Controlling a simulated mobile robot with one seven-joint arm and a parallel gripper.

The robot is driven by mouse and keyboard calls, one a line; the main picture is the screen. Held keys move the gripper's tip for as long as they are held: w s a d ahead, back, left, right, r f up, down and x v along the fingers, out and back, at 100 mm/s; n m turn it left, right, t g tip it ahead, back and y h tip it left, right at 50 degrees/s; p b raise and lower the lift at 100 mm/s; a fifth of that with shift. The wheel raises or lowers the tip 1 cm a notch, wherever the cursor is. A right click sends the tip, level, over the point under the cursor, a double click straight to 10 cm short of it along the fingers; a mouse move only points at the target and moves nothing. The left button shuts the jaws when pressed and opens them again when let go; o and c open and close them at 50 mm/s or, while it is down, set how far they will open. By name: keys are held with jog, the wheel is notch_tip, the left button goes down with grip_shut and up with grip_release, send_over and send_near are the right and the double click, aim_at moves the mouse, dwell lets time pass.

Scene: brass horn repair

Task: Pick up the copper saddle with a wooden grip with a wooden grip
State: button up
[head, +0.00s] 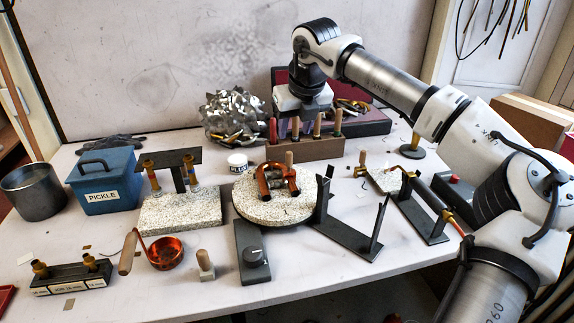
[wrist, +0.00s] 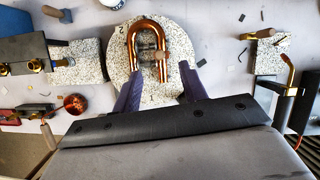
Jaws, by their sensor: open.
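A copper U-shaped bend (head: 266,187) lies on the round speckled turntable (head: 245,206). My gripper (head: 304,118) hangs above and behind the turntable in the head view.
A tool rack (head: 310,149) with several upright handles stands behind the turntable. A dark two-post stand (head: 345,230) is close on the right, and a speckled block with a post fixture (head: 180,212) on the left. A copper ladle (head: 165,253) lies at the front left.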

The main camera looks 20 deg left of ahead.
aim_at(290, 154)
jog(key=x, duration=0.6)
jog(key=shift+a+p, duration=0.1)
jog(key=shift+p, duration=0.25)
jog(key=f, duration=0.2)
jog(key=f+p, duration=0.1)
jog(key=f, duration=0.1)
jog(key=shift+w+a+f+p, duration=0.15)
jog(key=shift+a+p, duration=0.1)
jog(key=shift+p, duration=0.05)
jog(key=shift+w+a+f, duration=0.1)
jog(key=shift+w+f, duration=0.05)
jog(key=shift+f, duration=0.3)
grip_shut()
